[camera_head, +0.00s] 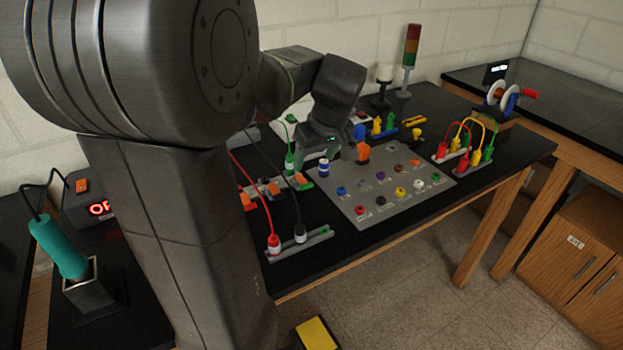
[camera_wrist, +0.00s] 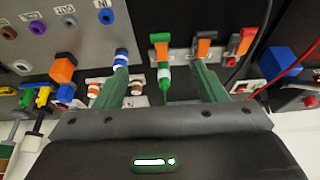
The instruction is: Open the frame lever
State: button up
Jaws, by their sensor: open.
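Several orange levers stand on grey and white blocks on the black table: one (camera_head: 302,180) at the near left edge of the grey panel, others (camera_head: 272,188) further left. The wrist view shows a red-orange lever (camera_wrist: 240,45) at the right and an orange one (camera_wrist: 203,48) near my right finger. I cannot tell which is the frame lever. My gripper (camera_wrist: 160,72) is open, its two green fingers spread around a green and white plug without visibly closing on it. In the head view my gripper (camera_head: 312,158) hangs over the panel's left end, its fingertips partly hidden.
A blue and white plug (camera_head: 323,167) is close to my gripper. Red and black leads run to a near strip (camera_head: 318,240). Coloured leads and a signal tower (camera_head: 410,48) stand right and back.

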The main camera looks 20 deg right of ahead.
aim_at(305, 184)
jog(key=x, duration=0.9)
jog(key=shift+w+f, duration=0.15)
jog(key=shift+f, duration=0.2)
jog(key=shift+c, duration=0.4)
jog(key=c, duration=0.9)
jog(key=r+g+p, duration=0.1)
jog(key=p, duration=0.1)
jog(key=shift+w+a+r+p, duration=0.1)
jog(key=shift+w+p, duration=0.1)
jog(key=shift+p, duration=0.2)
jog(key=g+p, duration=0.1)
jog(key=p, duration=0.1)
jog(key=w+r+g+p, duration=0.1)
jog(key=g+p, duration=0.1)
jog(key=p, duration=0.1)
jog(key=shift+r, duration=0.2)
jog(key=g+p, duration=0.1)
jog(key=w+g+p, duration=0.1)
jog(key=p, duration=0.1)
jog(key=g+p, duration=0.1)
jog(key=p, duration=0.1)
jog(key=shift+w+r+g+h, duration=0.3)
jog(key=shift+r+g, duration=0.05)
jog(key=shift+g, duration=0.05)
jog(key=shift+w+a+g+p, duration=0.1)
jog(key=shift+w+g+p, duration=0.5)
jog(key=shift+g+p, duration=0.65)
